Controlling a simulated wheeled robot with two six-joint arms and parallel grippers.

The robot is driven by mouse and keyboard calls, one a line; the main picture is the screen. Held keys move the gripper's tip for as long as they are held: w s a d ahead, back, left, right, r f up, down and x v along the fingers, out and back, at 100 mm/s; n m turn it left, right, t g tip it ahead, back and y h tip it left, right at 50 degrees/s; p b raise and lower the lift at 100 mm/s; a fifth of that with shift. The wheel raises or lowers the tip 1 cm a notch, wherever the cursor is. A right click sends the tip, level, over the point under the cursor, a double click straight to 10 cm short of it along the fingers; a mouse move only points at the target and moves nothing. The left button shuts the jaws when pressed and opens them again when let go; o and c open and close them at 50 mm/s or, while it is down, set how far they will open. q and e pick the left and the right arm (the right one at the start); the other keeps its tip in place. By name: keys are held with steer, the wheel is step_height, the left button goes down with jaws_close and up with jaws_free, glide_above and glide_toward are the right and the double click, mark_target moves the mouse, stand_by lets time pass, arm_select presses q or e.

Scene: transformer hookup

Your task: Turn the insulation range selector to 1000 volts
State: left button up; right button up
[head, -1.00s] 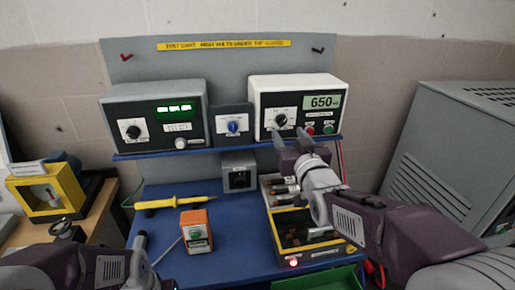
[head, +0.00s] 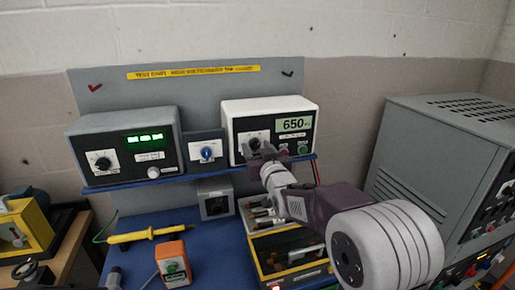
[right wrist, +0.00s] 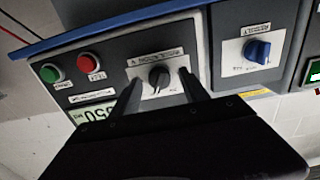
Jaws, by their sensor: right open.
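The white-cased insulation tester (head: 230,110) stands on the cart's shelf, its display showing 650. Its range selector is a black round knob (right wrist: 158,77) on a white plate, upside down in the right wrist view. My right gripper (right wrist: 158,84) is open, its two dark fingers on either side of the knob; I cannot tell whether they touch it. In the head view my right gripper (head: 262,152) covers part of the selector. The scale marks are too small to read.
A blue knob (right wrist: 257,51) on a grey unit sits beside the tester. A green and a red button (right wrist: 89,62) lie on its other side. A second meter (head: 120,120), a yellow probe (head: 145,235) and an orange box (head: 174,262) are on the cart. A grey cabinet (head: 415,150) stands right.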

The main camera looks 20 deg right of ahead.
jaws_close()
steer(key=shift+f, duration=0.1)
steer(key=shift+f+m+b, duration=0.1)
steer(key=shift+m+b, duration=0.75)
steer(key=shift+m, duration=0.15)
steer(key=m+b, duration=0.2)
steer(key=m, duration=0.1)
steer(key=shift+m, duration=0.3)
steer(key=m+b, duration=0.1)
steer(key=m, duration=0.2)
steer(key=shift+b, duration=0.3)
steer(key=shift+m+b, duration=0.5)
steer(key=shift+m, duration=1.1)
